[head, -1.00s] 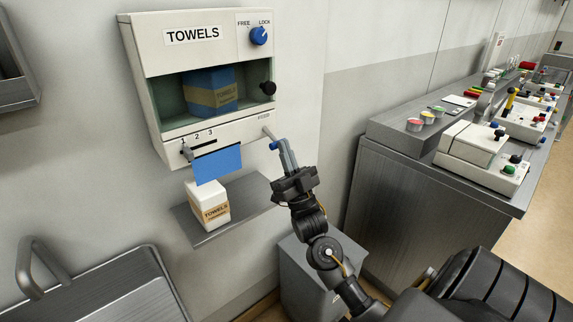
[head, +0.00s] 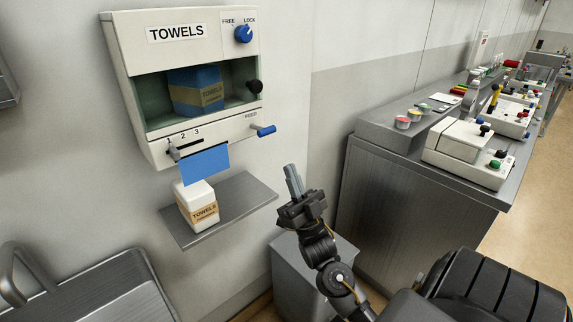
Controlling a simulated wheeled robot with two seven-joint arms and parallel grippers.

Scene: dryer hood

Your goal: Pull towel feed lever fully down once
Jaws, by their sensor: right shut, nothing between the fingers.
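The towel dispenser (head: 128,60) hangs on the wall at the upper left in the head view. A blue towel sheet (head: 205,166) hangs from the slot below. My right gripper (head: 292,180) is shut and empty, below and to the right of the lever and apart from it. My left gripper is not in view.
A blue knob (head: 243,34) is turned toward LOCK. A small slider (head: 174,153) sits near 1. A metal shelf (head: 240,200) holds a white towel pack (head: 198,206). A grey bin (head: 310,270) stands below. A steel counter (head: 400,190) is at the right.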

